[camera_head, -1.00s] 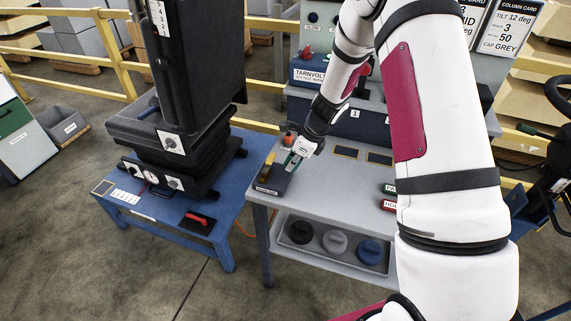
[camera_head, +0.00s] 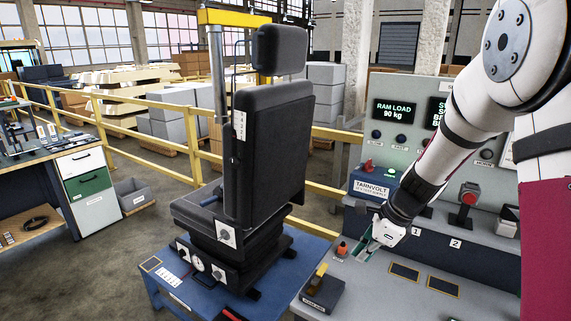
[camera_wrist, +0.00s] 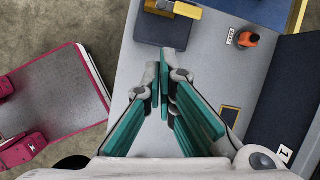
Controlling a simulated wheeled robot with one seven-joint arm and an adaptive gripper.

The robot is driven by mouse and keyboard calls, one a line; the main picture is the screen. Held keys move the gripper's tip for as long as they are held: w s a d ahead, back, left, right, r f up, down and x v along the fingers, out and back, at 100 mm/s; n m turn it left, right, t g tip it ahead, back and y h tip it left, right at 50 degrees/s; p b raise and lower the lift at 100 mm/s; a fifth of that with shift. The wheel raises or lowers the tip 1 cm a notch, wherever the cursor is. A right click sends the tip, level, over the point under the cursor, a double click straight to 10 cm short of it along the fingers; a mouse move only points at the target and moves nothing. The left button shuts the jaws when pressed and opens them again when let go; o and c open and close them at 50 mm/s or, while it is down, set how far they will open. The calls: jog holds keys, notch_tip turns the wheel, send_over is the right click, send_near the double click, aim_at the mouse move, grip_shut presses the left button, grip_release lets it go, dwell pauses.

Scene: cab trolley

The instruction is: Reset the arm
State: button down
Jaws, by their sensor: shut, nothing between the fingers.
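My gripper (camera_head: 366,250) hangs above the grey bench top (camera_head: 415,304) in the head view, at the end of my white arm. In the wrist view its teal-lined fingers (camera_wrist: 165,92) come together at the tips, with nothing between them. The fingertips appear over the bench, close to the dark block with the yellow handle (camera_wrist: 165,28). That block also shows in the head view (camera_head: 322,290), left of and nearer than my gripper. A small orange-topped item (camera_wrist: 248,39) stands to the right of the fingers.
A black seat (camera_head: 262,150) stands on a blue table (camera_head: 282,292) left of the bench. A magenta-edged grey surface (camera_wrist: 55,95) lies left in the wrist view.

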jog(key=s+a+r+n+t+h, duration=0.1)
jog(key=s+a+r+n, duration=0.3)
jog(key=s+r+n, duration=1)
jog(key=s+r+n+h, duration=0.1)
jog(key=s+r+n, duration=0.1)
jog(key=s+n, duration=0.2)
jog(key=s+d+r+n+t+h, duration=0.1)
jog(key=s+n, duration=0.3)
jog(key=s, duration=0.6)
jog(key=shift+d+r+t+h, duration=0.25)
jog(key=shift+r+t+h, duration=0.05)
jog(key=shift+r, duration=0.35)
